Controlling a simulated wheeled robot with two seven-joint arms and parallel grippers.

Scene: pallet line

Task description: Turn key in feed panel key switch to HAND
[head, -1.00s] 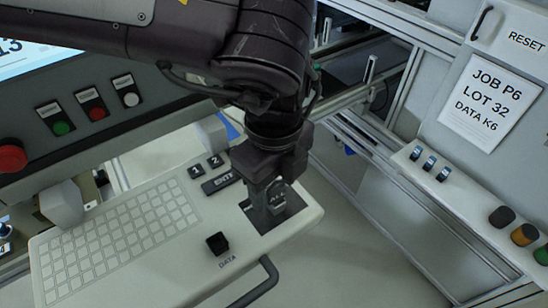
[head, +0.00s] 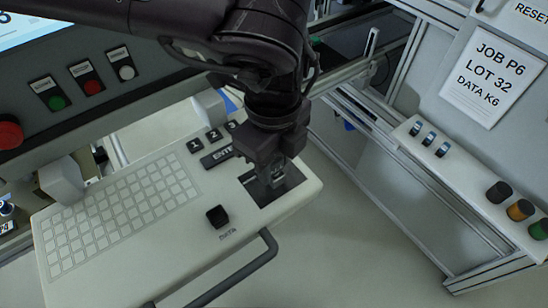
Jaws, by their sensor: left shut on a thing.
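My left gripper (head: 271,177) comes down from the top onto a dark plate (head: 284,195) at the right end of the light keyboard panel (head: 165,255). Its fingers are shut close to the plate, at the place of the key switch. The key between them is hidden, so its position cannot be read. No HAND mark is legible. My right gripper is not in view.
A black DATA knob (head: 217,216) stands left of the plate, with number keys (head: 214,135) behind. A bent dark handle (head: 245,270) runs along the panel's front. At right, a cabinet carries a job sheet (head: 492,77), small switches (head: 428,140) and coloured knobs (head: 519,210).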

